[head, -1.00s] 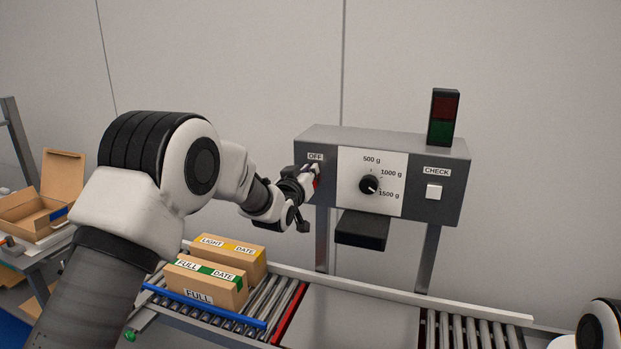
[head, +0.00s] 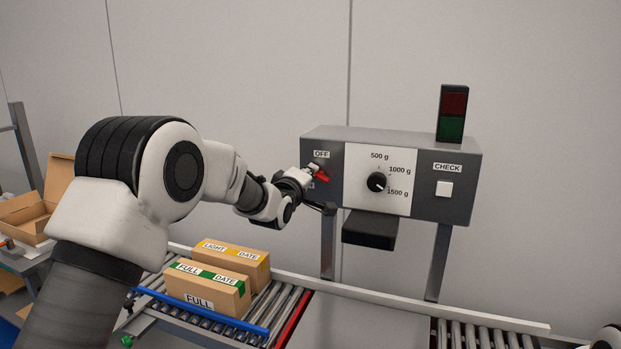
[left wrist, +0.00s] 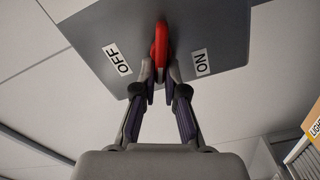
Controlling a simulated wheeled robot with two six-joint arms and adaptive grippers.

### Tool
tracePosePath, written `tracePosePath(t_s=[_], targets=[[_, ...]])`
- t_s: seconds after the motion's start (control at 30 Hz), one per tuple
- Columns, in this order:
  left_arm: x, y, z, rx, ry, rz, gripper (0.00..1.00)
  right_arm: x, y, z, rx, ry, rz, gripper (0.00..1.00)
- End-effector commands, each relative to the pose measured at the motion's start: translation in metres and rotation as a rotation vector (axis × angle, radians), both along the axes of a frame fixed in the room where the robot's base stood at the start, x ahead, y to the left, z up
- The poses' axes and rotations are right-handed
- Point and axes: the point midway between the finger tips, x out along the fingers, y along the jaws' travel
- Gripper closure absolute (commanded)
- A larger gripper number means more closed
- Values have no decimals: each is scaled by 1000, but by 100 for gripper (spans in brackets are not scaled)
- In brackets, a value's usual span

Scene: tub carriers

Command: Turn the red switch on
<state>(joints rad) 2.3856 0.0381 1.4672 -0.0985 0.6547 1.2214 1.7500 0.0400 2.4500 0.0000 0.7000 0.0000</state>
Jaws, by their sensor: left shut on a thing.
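The red switch (head: 322,178) is a small lever on the left part of the grey control box (head: 462,205). The OFF label (head: 321,154) is above it, and a partly hidden label is below. In the left wrist view, the red lever (left wrist: 161,42) stands between the OFF label (left wrist: 117,59) and the ON label (left wrist: 201,62). My left gripper (head: 312,172) is at the switch. In the left wrist view its fingertips (left wrist: 160,76) are closed around the lever's near end. My right gripper is out of view.
The box also carries a dial (head: 376,182), a white CHECK button (head: 444,189) and a dark red-green lamp (head: 452,113). A black block (head: 369,229) juts out below. Cartons (head: 208,288) stand on the roller conveyor (head: 286,300) beneath my left arm.

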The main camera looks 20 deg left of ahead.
Motion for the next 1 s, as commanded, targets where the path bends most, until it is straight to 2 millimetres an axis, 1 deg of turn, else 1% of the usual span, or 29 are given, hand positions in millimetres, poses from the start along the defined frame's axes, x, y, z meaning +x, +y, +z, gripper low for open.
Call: tracePosePath(t_s=[0.03, 0.3, 0.5, 0.7, 1.0], targets=[[0, 0, -8, -37, 11, -1, 100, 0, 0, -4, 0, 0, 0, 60], [0, 1, -11, -251, 18, 0, 100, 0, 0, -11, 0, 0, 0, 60], [0, 1, -13, -352, 22, 0, 100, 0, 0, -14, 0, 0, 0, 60], [0, 1, -14, -401, 24, 0, 100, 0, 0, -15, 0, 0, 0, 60], [0, 1, -14, -415, 24, 1, 100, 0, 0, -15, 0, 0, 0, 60]])
